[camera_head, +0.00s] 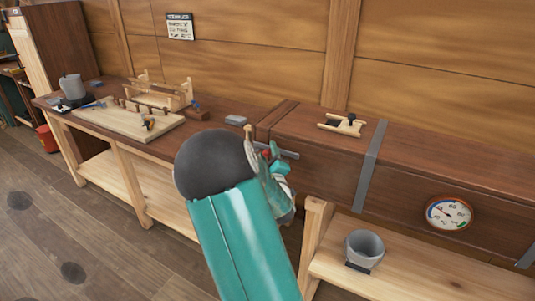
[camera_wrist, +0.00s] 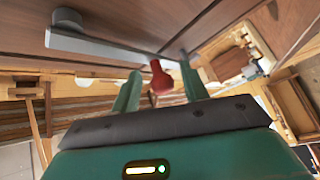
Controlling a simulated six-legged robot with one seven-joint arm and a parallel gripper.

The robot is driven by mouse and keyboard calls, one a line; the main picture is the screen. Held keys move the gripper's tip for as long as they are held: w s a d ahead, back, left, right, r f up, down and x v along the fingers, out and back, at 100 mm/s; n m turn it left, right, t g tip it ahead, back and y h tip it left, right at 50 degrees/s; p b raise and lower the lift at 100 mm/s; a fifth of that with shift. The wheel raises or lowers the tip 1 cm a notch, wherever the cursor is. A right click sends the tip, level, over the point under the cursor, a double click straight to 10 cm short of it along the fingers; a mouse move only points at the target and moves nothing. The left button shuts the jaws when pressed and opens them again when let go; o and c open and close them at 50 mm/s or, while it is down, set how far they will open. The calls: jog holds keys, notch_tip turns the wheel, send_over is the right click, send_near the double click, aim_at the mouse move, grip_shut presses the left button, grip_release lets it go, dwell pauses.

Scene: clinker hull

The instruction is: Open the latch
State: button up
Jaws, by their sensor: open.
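The latch is a grey bar (camera_wrist: 105,47) with a red knob (camera_wrist: 160,78) at one end, on the front of a long brown wooden box. In the head view the bar (camera_head: 289,155) and red knob (camera_head: 266,153) show only partly behind my arm. My gripper (camera_wrist: 159,87) is open, its two green fingers pointing at the box. In the wrist view the red knob appears between the fingers, with gaps at its sides. I cannot tell if a finger touches it. In the head view my gripper (camera_head: 277,170) is just below the bar, partly hidden by my arm.
The long wooden box (camera_head: 425,178) has grey straps and a round gauge (camera_head: 449,214). A grey pot (camera_head: 364,247) stands on the shelf below. A small wooden piece with a dark knob (camera_head: 343,124) lies on top. The workbench (camera_head: 100,125) at left holds several tools.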

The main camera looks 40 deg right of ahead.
jog(key=shift+w+d, duration=0.15)
jog(key=shift+w, duration=0.2)
grip_shut()
